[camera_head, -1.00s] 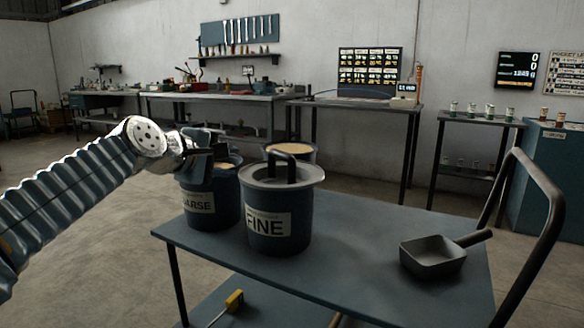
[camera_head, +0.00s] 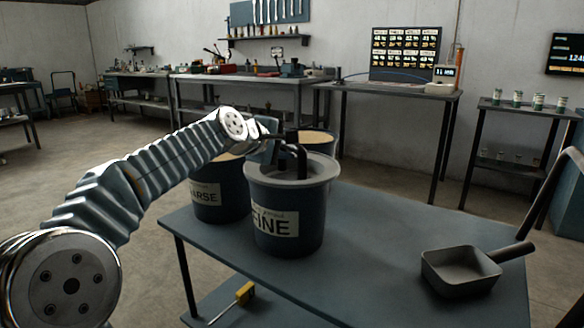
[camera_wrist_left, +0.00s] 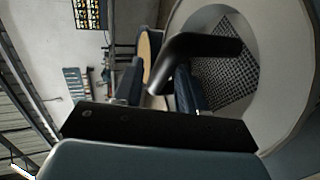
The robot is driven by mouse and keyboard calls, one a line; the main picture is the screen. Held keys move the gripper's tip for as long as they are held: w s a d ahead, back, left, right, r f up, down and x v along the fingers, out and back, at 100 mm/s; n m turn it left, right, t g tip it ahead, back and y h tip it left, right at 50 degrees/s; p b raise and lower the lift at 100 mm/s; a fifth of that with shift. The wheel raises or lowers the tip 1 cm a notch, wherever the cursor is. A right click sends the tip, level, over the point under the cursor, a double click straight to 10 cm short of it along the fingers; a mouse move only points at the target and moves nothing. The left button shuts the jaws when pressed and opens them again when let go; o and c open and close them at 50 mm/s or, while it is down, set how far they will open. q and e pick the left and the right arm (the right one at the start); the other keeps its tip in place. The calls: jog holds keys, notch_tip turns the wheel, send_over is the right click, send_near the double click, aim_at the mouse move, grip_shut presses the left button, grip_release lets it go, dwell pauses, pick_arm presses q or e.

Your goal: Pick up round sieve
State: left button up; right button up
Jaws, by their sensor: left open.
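The round sieve (camera_head: 322,170) is a grey wide-rimmed disc with a dark arched handle. It sits on top of the dark blue FINE bucket (camera_head: 313,230). In the left wrist view its mesh (camera_wrist_left: 222,80) and rim fill the right side, with the handle across it. My left gripper (camera_head: 281,146) is open, at the handle on the left side of the sieve in the head view. It overlaps part of the handle, and I cannot tell whether it touches. My right gripper is not in view.
The COARSE bucket (camera_head: 207,207) stands left of the FINE bucket, and a third bucket (camera_head: 327,143) with tan contents stands behind. A grey scoop (camera_head: 460,272) lies at the right of the blue cart top (camera_head: 380,225). The cart top between them is clear.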

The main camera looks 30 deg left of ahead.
aim_at(296, 163)
pick_arm(q)
jog(key=x, duration=0.5)
jog(key=shift+s+a+f, duration=0.1)
jog(key=shift+a+f, duration=0.05)
jog(key=shift+a, duration=0.1)
jog(key=shift+c, duration=0.3)
grip_shut()
